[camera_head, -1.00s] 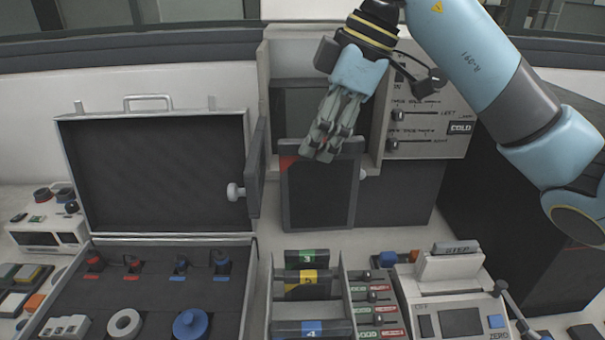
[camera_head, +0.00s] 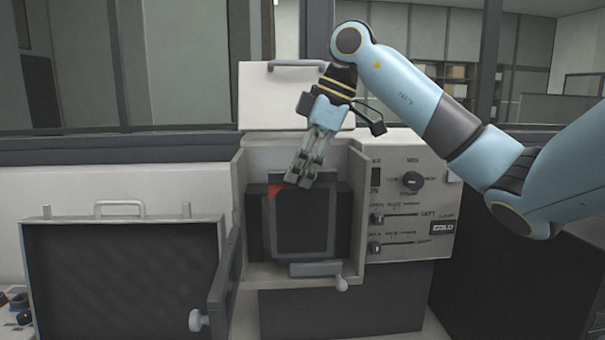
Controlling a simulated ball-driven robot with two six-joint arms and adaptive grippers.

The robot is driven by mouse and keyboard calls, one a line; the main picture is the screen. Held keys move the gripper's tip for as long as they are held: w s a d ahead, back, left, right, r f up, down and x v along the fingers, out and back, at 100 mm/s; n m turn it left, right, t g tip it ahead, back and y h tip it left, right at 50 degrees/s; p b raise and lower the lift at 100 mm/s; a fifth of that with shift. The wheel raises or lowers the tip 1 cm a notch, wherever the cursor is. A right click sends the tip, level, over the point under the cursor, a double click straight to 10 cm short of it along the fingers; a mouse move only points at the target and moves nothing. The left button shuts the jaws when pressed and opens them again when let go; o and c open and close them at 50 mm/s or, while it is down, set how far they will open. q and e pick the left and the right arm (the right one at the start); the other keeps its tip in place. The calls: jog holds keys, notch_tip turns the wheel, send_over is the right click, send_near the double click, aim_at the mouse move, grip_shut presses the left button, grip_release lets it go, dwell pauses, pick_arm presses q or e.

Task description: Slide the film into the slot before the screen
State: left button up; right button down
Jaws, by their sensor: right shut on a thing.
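The film (camera_head: 305,225) is a dark, flat plate with a grey frame and a red corner at its upper left. It stands roughly upright in the open front of the press (camera_head: 352,160). My right gripper (camera_head: 300,181) comes down from above and is shut on the film's top edge. A dark block (camera_head: 254,230), perhaps the screen's housing, shows behind and beside the film. A grey bar (camera_head: 316,268) lies at the film's lower edge. I cannot tell whether the film is inside the slot, which I cannot make out. My left gripper is not in view.
The press door (camera_head: 224,285) with a round knob stands open at the left. A control panel (camera_head: 412,205) with a dial and sliders is close on the right. An open case lid (camera_head: 122,278) stands at the lower left.

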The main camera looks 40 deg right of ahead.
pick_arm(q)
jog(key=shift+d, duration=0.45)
pick_arm(e)
jog(key=shift+w+d, duration=0.55)
jog(key=shift+w, duration=0.15)
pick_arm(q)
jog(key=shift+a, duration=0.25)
pick_arm(e)
jog(key=shift+w+d+f, duration=0.2)
jog(key=shift+w+d, duration=0.15)
jog(key=shift+w+d, duration=1.05)
jog(key=shift+w, duration=0.15)
jog(key=shift+f, duration=0.1)
